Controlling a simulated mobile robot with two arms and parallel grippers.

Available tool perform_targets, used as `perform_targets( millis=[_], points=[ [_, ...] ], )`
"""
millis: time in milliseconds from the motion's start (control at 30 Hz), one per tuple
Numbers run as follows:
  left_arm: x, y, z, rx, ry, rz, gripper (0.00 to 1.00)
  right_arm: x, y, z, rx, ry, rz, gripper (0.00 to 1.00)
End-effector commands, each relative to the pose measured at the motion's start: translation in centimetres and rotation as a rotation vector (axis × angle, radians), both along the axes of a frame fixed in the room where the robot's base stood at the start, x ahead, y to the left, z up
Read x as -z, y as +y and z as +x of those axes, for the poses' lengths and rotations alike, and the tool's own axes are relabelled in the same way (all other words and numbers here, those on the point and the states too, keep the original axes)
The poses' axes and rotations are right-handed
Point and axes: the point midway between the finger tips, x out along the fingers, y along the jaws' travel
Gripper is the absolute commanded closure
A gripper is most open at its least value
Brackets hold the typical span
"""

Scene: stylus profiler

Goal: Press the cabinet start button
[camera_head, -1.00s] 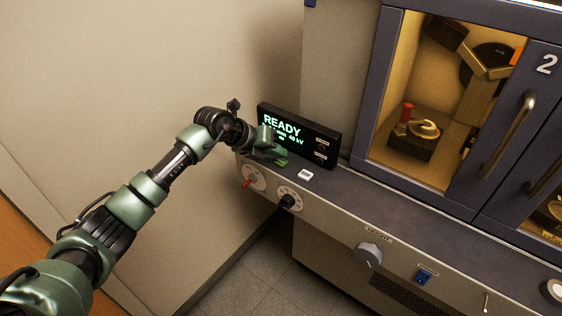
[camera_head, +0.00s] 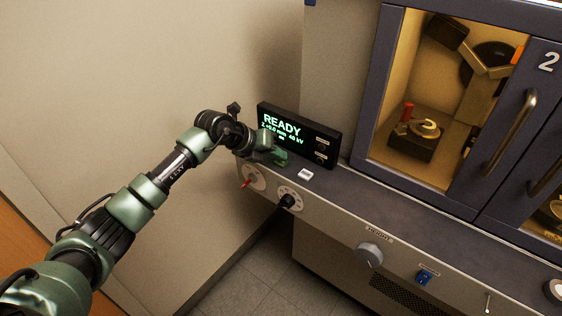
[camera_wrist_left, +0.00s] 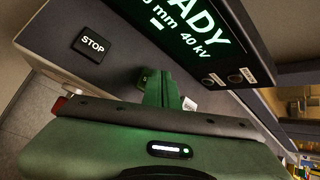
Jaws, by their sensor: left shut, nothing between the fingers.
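A small white button (camera_head: 305,174) sits on the dark ledge of the cabinet, in front of the display. I cannot read its label in the head view. In the left wrist view a white button (camera_wrist_left: 189,104) shows partly behind my fingers, its marking mostly hidden. A black STOP button (camera_wrist_left: 92,44) lies on the ledge to the left of my fingers there. My left gripper (camera_head: 281,160) is shut and empty, just left of the white button in the head view. The fingers also show in the left wrist view (camera_wrist_left: 160,88). I cannot tell whether they touch the ledge. My right gripper is out of view.
The display (camera_head: 299,136) reads READY and stands behind my gripper. A red-handled switch (camera_head: 247,183), a black knob (camera_head: 288,201), a grey knob (camera_head: 369,254) and a blue switch (camera_head: 424,277) are on the front panel. The cabinet door (camera_head: 520,110) is to the right.

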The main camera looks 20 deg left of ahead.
Motion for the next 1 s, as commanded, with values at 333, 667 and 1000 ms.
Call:
perform_targets(
  millis=[333,667,1000],
  points=[
    [0.5,0.0,0.0,0.001,0.002,0.001,1.00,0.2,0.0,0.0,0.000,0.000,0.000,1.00],
    [0.2,0.0,-0.1,0.001,0.003,0.001,1.00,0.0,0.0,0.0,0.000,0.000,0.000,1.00],
    [-1.3,0.0,0.0,0.000,0.001,0.001,1.00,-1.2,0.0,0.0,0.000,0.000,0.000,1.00]
  ],
)
